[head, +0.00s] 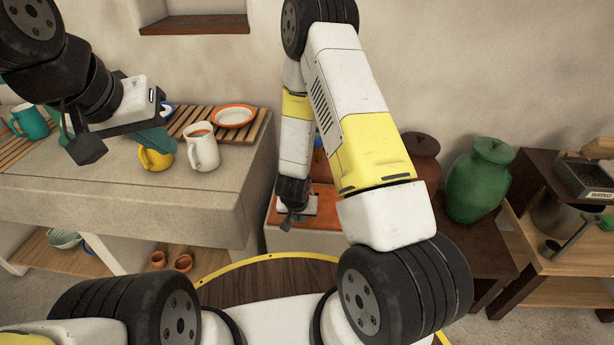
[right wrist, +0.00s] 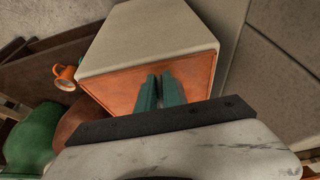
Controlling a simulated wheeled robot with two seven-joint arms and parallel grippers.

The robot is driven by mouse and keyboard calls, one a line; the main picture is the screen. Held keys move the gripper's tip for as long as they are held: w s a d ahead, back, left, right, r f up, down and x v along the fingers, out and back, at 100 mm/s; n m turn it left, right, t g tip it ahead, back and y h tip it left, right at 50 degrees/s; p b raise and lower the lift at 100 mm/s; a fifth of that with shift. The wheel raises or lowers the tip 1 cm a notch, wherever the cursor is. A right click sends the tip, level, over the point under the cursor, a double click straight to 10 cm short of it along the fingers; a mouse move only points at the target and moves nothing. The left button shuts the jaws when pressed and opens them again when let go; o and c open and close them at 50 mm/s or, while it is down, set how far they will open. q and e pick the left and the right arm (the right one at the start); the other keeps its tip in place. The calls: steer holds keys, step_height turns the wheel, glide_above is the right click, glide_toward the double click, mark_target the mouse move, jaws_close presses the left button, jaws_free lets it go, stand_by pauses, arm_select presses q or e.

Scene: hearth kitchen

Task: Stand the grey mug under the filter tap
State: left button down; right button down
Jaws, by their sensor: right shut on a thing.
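A pale grey-white mug (head: 203,150) stands upright on the stone counter in the head view, right of a yellow mug; it is the likeliest grey mug. My left gripper (head: 112,142) is above the counter, left of it, with its fingers apart and apparently empty. My right gripper (head: 288,222) is low over an orange-topped block (head: 323,192). The right wrist view shows its teal fingers (right wrist: 160,91) close together against the orange surface (right wrist: 192,72). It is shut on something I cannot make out. I see no filter tap; my right arm hides part of the block.
A yellow mug (head: 154,158), a teal mug (head: 30,122) and an orange-rimmed plate (head: 234,116) are on the counter (head: 110,190). A green jar (head: 480,180) stands right of my arm. An orange mug (right wrist: 65,77) shows in the right wrist view.

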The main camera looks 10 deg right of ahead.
steer(key=w+d, duration=0.2)
steer(key=w, duration=0.2)
steer(key=w+d+f, duration=0.1)
steer(key=w+d, duration=0.2)
steer(key=w, duration=0.1)
steer(key=w+d, duration=0.2)
steer(key=w, duration=0.2)
steer(key=shift+w+d+f, duration=0.1)
steer(key=shift+d+f, duration=0.05)
steer(key=shift+d, duration=0.25)
steer(key=shift+f, duration=1.75)
steer(key=shift+f, duration=0.1)
steer(key=c, duration=1.5)
jaws_free()
